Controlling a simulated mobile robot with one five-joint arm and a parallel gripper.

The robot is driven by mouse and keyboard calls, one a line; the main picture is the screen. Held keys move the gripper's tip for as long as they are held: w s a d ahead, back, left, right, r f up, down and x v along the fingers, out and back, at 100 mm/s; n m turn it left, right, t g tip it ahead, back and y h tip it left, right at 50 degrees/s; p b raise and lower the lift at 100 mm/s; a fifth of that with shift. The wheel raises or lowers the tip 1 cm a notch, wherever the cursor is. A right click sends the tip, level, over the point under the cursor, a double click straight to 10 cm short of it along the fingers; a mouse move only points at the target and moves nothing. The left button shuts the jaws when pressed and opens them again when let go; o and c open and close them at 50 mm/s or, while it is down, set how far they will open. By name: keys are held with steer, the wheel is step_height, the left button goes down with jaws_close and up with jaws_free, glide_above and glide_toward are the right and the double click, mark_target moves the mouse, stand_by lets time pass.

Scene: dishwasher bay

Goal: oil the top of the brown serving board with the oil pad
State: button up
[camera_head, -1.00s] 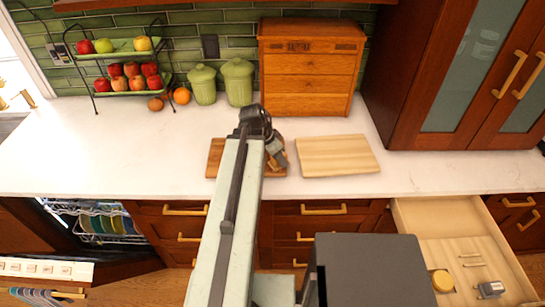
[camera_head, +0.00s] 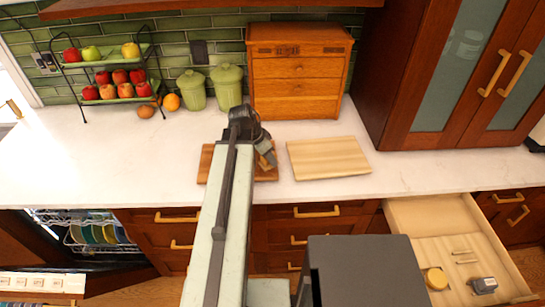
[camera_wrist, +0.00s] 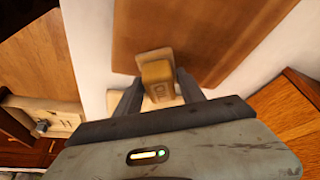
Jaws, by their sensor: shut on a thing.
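The brown serving board (camera_head: 206,165) lies flat on the white counter, partly hidden behind my arm in the head view. In the wrist view the board (camera_wrist: 215,35) fills the upper middle. My gripper (camera_head: 267,159) is over the board's right part. The wrist view shows my gripper (camera_wrist: 158,88) shut on the oil pad (camera_wrist: 156,71), a tan block with a paler base, between two dark fingers. The pad is at or just above the board near one edge; I cannot tell if it touches. I cannot make out any oil on the board.
A pale board (camera_head: 328,158) lies just right of the brown one. A wooden drawer box (camera_head: 300,85), green canisters (camera_head: 228,85) and a fruit stand (camera_head: 110,75) stand at the back. An open drawer (camera_head: 425,225) juts out at front right. The left counter is clear.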

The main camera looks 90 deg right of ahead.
steer(key=shift+w+a, duration=0.35)
steer(key=shift+w, duration=3.85)
steer(key=shift+w+a, duration=0.35)
steer(key=shift+w, duration=3.85)
steer(key=shift+w+a, duration=0.35)
steer(key=shift+w, duration=3.85)
steer(key=shift+w+d+r, duration=0.1)
steer(key=shift+d, duration=1.1)
steer(key=shift+s, duration=1.75)
steer(key=shift+s, duration=0.1)
steer(key=shift+s+d, duration=0.25)
steer(key=shift+s, duration=2.55)
steer(key=shift+s+d, duration=0.25)
steer(key=shift+s, duration=2.5)
steer(key=shift+s+d, duration=0.25)
steer(key=shift+s, duration=2.55)
